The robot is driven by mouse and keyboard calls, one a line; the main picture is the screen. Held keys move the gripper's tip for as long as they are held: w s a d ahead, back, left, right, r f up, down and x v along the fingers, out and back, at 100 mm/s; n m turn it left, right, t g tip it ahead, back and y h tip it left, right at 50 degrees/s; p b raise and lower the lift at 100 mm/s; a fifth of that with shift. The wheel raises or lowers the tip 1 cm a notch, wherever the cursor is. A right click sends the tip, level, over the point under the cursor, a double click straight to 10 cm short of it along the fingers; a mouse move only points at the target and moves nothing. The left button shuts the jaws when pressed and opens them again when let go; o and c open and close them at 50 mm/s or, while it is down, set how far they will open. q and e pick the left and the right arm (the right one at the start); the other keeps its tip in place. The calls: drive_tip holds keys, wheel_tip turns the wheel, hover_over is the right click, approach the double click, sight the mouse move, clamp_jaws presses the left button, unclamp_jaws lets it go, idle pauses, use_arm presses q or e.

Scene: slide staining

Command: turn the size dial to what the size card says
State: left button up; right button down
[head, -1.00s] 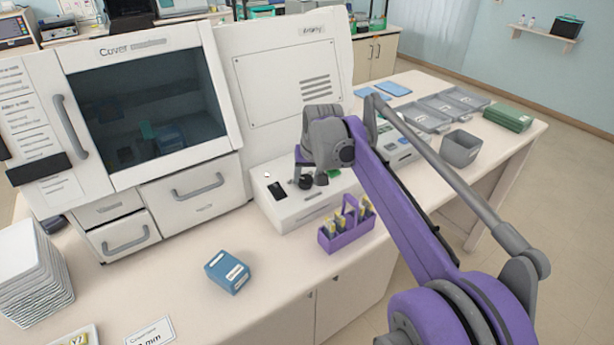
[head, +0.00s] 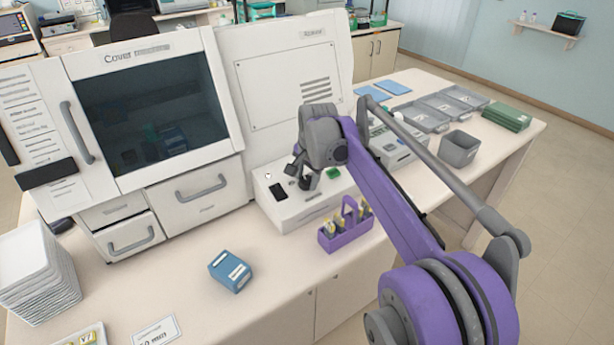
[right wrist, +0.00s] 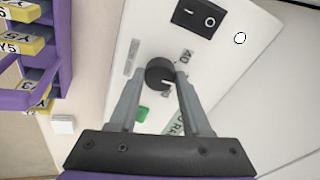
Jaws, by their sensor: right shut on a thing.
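The size dial (right wrist: 159,75) is a dark round knob on the white panel of the machine. In the right wrist view my right gripper (right wrist: 160,70) has one finger on each side of it and is shut on it. The printed marks around the dial are partly covered by the knob and fingers. In the head view the right gripper (head: 303,180) is over the panel's top and hides most of the dial. The size card (head: 156,331) lies at the bottom edge; its number is cut off and too blurred to read surely. My left gripper is not in view.
Beside the dial are a black switch (right wrist: 200,17) and a green button (right wrist: 142,113). A purple slide rack (head: 345,234) stands close in front of the white machine (head: 300,212). A blue box (head: 230,271) sits on the counter, with clear room around it.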

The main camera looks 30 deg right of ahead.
drive_tip(key=shift+m, duration=0.5)
drive_tip(key=shift+c, duration=1.8)
unclamp_jaws()
drive_tip(key=v, duration=1)
drive_tip(key=shift+r+p, duration=0.4)
drive_tip(key=shift+r, duration=0.05)
